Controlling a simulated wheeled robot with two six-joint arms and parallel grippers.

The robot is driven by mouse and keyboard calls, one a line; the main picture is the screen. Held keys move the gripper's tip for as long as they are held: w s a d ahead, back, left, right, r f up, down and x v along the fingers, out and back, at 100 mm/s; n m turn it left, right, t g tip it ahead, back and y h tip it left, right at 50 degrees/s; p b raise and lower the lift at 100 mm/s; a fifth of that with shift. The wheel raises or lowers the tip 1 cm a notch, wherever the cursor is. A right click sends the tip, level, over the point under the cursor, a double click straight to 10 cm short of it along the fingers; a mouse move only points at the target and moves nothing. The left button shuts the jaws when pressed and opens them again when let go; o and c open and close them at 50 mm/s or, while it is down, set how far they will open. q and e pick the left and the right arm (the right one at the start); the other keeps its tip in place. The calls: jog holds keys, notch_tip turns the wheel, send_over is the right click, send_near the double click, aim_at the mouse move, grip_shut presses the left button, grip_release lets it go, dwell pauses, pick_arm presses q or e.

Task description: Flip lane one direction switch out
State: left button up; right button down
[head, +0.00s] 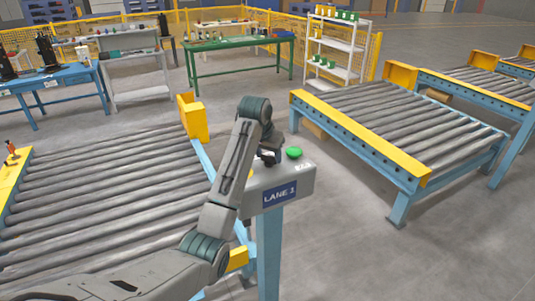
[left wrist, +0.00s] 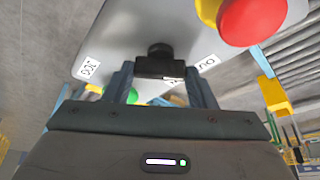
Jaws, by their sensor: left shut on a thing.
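The lane one control box (head: 290,180) is a grey box on a blue post, with a blue "LANE 1" sign (head: 279,193) on its front. My left gripper (head: 268,160) is over the box top, reaching down from the left. In the left wrist view, the black direction switch knob (left wrist: 160,52) sits between the fingers of my left gripper (left wrist: 162,82), which is shut on it. Small white labels lie on either side of the knob, a left one (left wrist: 90,67) and a right one (left wrist: 207,63); their text is hard to read. My right gripper is out of view.
A green button (head: 294,152) stands on the box top, right of my gripper. A red button (left wrist: 252,20) with a yellow base shows in the left wrist view. Roller conveyors lie left (head: 100,190) and right (head: 400,125) of the box. Open floor lies at front right.

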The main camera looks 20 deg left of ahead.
pick_arm(q)
jog(key=shift+d+f+n+y, duration=0.1)
jog(key=shift+n+y, duration=0.3)
jog(key=shift+n, duration=0.4)
jog(key=o, duration=1)
jog(key=shift+w, duration=0.1)
